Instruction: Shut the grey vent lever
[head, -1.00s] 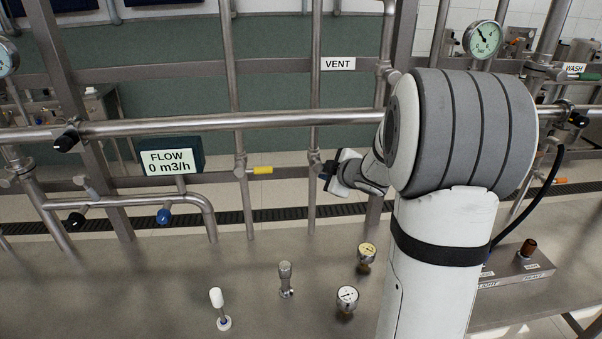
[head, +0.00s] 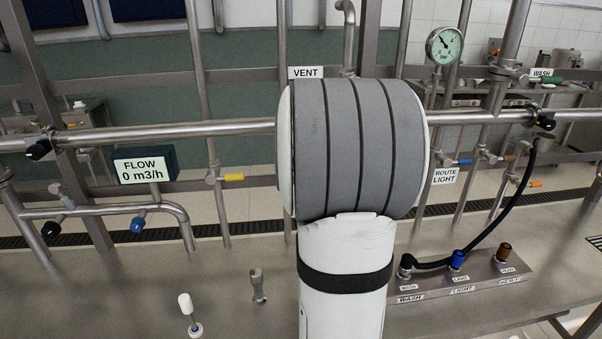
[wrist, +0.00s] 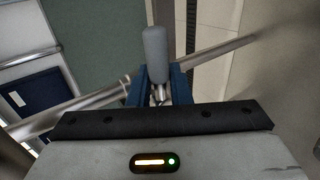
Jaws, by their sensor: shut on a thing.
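The grey vent lever (wrist: 155,48) has a rounded grey handle. In the wrist view it stands upright in the picture, between the blue fingers of my gripper (wrist: 158,86). The fingers are shut on it near its lower end, and the handle sticks out beyond them. In the head view my own arm hides the lever and my gripper. The white VENT label (head: 306,72) shows just above the arm. Whether the lever lies along or across its pipe is unclear.
A long horizontal pipe (head: 190,131) crosses behind my arm. A yellow-handled lever (head: 233,178) and the FLOW display (head: 143,167) are on the left. On the right are a ROUTE LIGHT label (head: 445,176), a round gauge (head: 445,46) and a hose (head: 515,200) plugged into a block.

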